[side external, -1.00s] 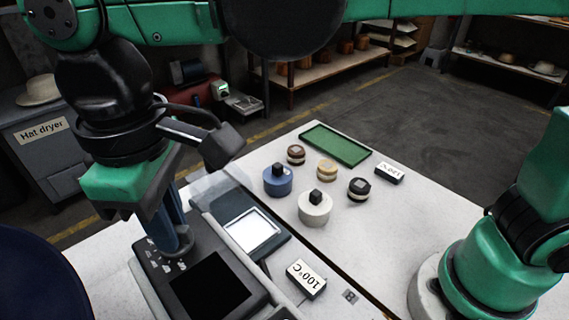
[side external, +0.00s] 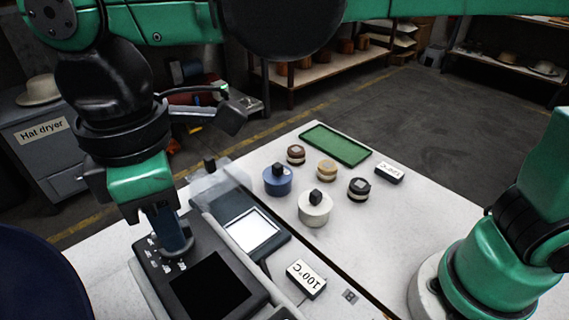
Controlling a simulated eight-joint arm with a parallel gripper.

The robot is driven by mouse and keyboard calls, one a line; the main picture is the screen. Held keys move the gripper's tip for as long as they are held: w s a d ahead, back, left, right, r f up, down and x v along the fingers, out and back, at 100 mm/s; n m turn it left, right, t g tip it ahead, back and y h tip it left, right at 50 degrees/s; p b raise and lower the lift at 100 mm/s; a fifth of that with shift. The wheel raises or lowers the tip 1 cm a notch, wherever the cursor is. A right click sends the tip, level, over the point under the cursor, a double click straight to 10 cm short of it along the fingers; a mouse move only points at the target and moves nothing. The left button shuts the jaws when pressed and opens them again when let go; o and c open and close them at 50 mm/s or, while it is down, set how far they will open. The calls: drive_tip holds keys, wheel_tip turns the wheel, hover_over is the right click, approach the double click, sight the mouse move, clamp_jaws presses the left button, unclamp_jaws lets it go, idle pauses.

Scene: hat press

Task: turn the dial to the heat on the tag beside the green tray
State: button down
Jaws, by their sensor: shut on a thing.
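My gripper (side external: 172,245) points down at the dark control panel (side external: 158,262) at the left, with its blue fingers shut on the dial, which they mostly hide. White marks show on the panel around the fingertips, too small to read. The green tray (side external: 336,145) lies empty at the far end of the white table. A tag (side external: 389,173) stands to the right of the green tray; its writing is too small and tilted to read. Another tag (side external: 306,279) nearer the front reads 100°C, upside down or turned in this view.
A blue block with a black knob (side external: 278,182) and a white one (side external: 315,208) stand mid-table. Several small round hat-like pieces (side external: 327,170) stand near them. A lit white plate (side external: 252,231) lies beside the panel. A black screen (side external: 208,285) is in front.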

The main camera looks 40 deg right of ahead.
idle(0.3)
drive_tip(key=c, duration=0.8)
unclamp_jaws()
drive_tip(key=shift+r, duration=2.85)
drive_tip(key=shift+d, duration=0.1)
drive_tip(key=d+f+m+t, duration=0.2)
drive_tip(key=d+m, duration=0.3)
drive_tip(key=d, duration=0.3)
drive_tip(key=w+d+f+m+t, duration=0.1)
drive_tip(key=d+f+m+t, duration=0.1)
drive_tip(key=d+f+m, duration=0.3)
drive_tip(key=w+d+f+m+t, duration=0.1)
drive_tip(key=d+f+m+t, duration=0.2)
drive_tip(key=d, duration=1)
drive_tip(key=shift+f+m, duration=0.45)
drive_tip(key=shift+m, duration=0.55)
